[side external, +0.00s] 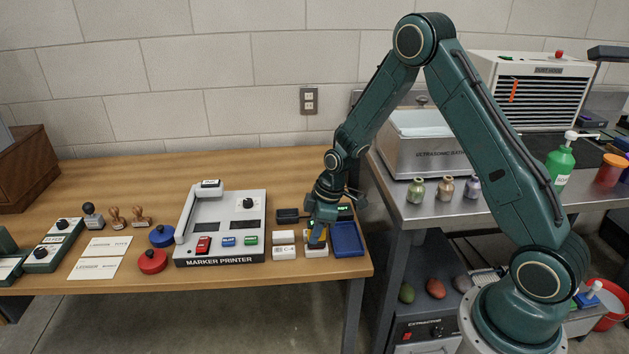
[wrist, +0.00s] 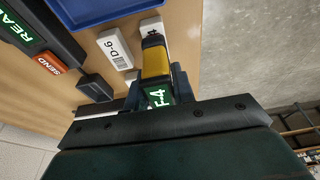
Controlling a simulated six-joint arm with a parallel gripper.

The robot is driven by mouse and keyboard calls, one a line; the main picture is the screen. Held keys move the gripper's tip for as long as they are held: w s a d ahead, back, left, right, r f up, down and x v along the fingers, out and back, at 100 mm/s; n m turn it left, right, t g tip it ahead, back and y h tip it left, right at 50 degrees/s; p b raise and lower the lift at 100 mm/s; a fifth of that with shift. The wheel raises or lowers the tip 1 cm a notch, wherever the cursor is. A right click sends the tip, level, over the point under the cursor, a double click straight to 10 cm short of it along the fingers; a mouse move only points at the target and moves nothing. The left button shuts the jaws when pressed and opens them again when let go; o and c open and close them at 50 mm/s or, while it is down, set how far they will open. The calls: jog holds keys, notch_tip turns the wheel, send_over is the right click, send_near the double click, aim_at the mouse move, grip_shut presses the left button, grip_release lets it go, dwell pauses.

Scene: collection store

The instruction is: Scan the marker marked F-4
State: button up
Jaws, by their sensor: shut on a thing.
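My gripper (side external: 318,228) is shut on a yellow and dark hand scanner (side external: 316,241), low over the front right of the table. In the wrist view my gripper (wrist: 157,88) has a finger on each side of the scanner (wrist: 156,62). The scanner's small screen (wrist: 157,98) reads F-4 in green. Its dark nose points at a white marker (wrist: 152,22), whose label is mostly hidden; I cannot tell whether they touch. Another white marker (wrist: 116,47) reads D-6. Two more white markers (side external: 284,237) lie left of the scanner in the side view.
A blue tray (side external: 346,252) is just right of the scanner. A dark reader box (wrist: 28,32) with green lettering and a red SEND button (wrist: 47,65) is close by. The marker printer (side external: 222,259) stands left. The table's front edge is near.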

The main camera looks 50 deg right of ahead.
jog(key=shift+r, duration=0.15)
jog(key=shift+r, duration=3.4)
